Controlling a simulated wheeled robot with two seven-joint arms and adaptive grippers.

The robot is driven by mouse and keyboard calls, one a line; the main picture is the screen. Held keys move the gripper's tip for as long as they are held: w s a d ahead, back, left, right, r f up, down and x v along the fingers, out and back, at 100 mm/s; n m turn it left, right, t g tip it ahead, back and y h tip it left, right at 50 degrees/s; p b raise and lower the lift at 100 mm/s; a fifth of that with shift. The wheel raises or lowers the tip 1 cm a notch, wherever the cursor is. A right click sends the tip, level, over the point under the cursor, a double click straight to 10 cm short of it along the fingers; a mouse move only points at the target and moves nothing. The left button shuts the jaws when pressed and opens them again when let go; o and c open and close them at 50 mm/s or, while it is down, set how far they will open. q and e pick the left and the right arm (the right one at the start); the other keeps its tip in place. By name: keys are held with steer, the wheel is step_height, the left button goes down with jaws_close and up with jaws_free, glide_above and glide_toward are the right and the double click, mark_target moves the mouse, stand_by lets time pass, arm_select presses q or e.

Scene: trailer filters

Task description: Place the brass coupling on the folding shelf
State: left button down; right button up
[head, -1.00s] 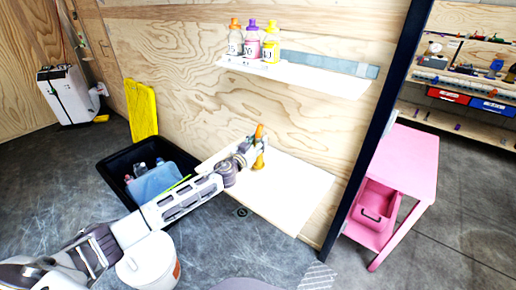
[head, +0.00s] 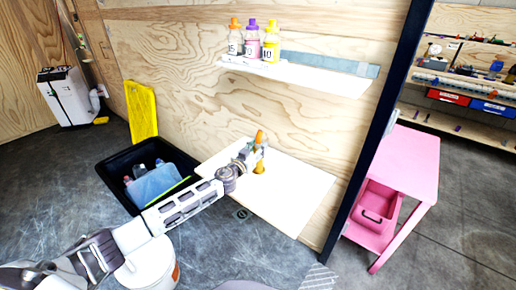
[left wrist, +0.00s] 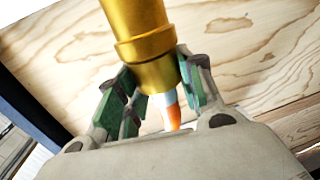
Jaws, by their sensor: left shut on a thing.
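The brass coupling (head: 259,168) is a gold cylinder with a collar. The coupling's base is over the pale wooden board against the wall, which looks like the folding shelf (head: 290,205). I cannot tell whether the base touches it. My right gripper is out of view.
A higher white shelf (head: 330,82) holds several capped bottles (head: 251,42). A black bin (head: 115,165) with items stands left of the board. A white bucket (head: 150,268) is near my arm. A dark post (head: 372,130) and pink cart (head: 405,160) are at right. The board's right part is clear.

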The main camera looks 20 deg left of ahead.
arm_select(q)
steer(key=c, duration=0.9)
jaws_free()
steer(key=shift+r, duration=0.1)
steer(key=shift+s+a, duration=0.4)
steer(key=shift+s, duration=1.55)
steer(key=shift+s+a, duration=0.4)
steer(key=shift+s, duration=1.6)
steer(key=shift+s+a, duration=0.4)
steer(key=shift+s, duration=1.55)
steer(key=shift+s, duration=0.1)
